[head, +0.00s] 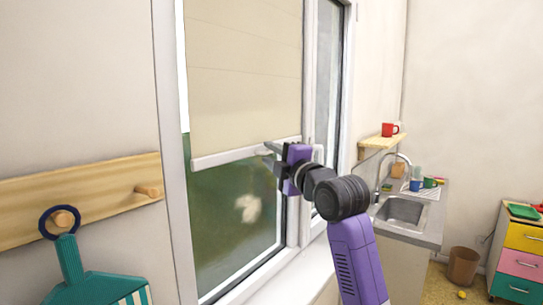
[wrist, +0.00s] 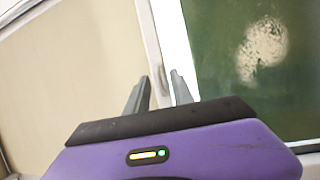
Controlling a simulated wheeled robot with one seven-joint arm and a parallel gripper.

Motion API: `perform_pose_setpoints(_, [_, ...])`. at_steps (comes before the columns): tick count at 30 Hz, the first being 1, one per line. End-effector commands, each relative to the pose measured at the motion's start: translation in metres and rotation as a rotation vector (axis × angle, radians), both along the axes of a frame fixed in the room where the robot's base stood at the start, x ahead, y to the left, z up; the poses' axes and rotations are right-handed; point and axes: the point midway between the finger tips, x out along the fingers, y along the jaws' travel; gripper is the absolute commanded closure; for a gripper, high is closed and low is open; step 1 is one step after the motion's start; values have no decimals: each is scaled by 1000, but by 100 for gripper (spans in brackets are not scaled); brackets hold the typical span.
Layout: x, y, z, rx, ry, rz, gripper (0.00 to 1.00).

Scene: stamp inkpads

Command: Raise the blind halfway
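The beige blind (head: 245,65) hangs over the upper part of the window in the head view, with glass bare below it. Its pale bottom bar (head: 225,157) slopes slightly up to the right. My gripper (head: 269,154) is at the right part of this bar, with its fingers apart. In the wrist view the blind (wrist: 75,75) fills the left, and the bar (wrist: 150,38) runs down toward the gap between the fingertips of my gripper (wrist: 160,78). A gap shows between the fingers; contact with the bar is not clear.
The white window frame (head: 170,150) and sill (head: 300,280) border the glass. A wooden peg rail (head: 100,200) with a teal dustpan (head: 90,285) is at left. A sink counter (head: 425,235), bin (head: 463,266) and colourful drawers (head: 520,262) stand at right.

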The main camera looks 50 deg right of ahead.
Motion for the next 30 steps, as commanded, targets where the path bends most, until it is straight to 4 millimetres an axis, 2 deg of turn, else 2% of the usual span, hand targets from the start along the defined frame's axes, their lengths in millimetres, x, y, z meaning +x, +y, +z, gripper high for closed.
perform_pose_setpoints(8, [-8, 2, -2, 0, -1, -1, 71])
perform_pose_setpoints(15, [-43, 16, -8, -2, -2, -1, 71])
perform_pose_setpoints(21, [-66, 25, -10, 0, -1, 0, 71])
perform_pose_setpoints(30, [-73, 27, -10, 0, 0, 0, 71])
